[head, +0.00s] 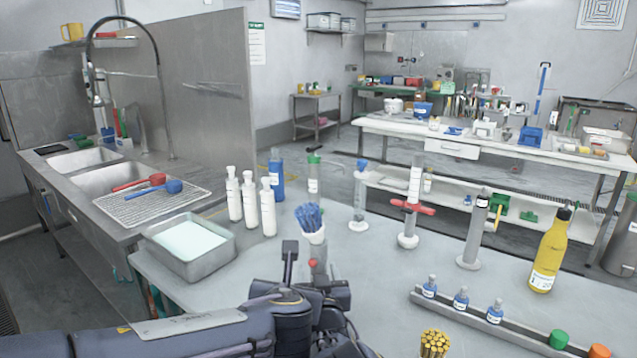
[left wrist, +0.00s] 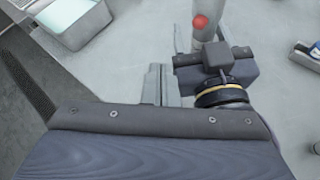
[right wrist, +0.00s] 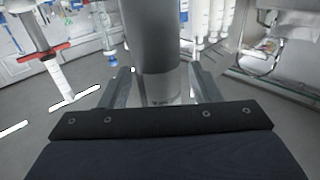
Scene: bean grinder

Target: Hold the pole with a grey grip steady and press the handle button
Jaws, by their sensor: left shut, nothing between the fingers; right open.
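The pole's grey grip (right wrist: 152,35) fills the top middle of the right wrist view, with a clear, paler part below it. My right gripper (right wrist: 160,80) is open, one finger on each side of the pole. I cannot tell whether either finger touches it. The red button (head: 312,263) shows on the pole in the head view, below blue bristles (head: 309,217), and in the left wrist view (left wrist: 200,21). My left gripper (left wrist: 159,75) is shut and empty, left of the pole and apart from it. My dark arm parts hide the pole's lower end in the head view.
A metal tray (head: 222,262) stands at the table's left edge. White bottles (head: 250,203), clear cylinders (head: 361,200) and a yellow bottle (head: 549,250) stand farther back. A rack (head: 480,323) of small bottles and yellow sticks (head: 434,343) are at the right front.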

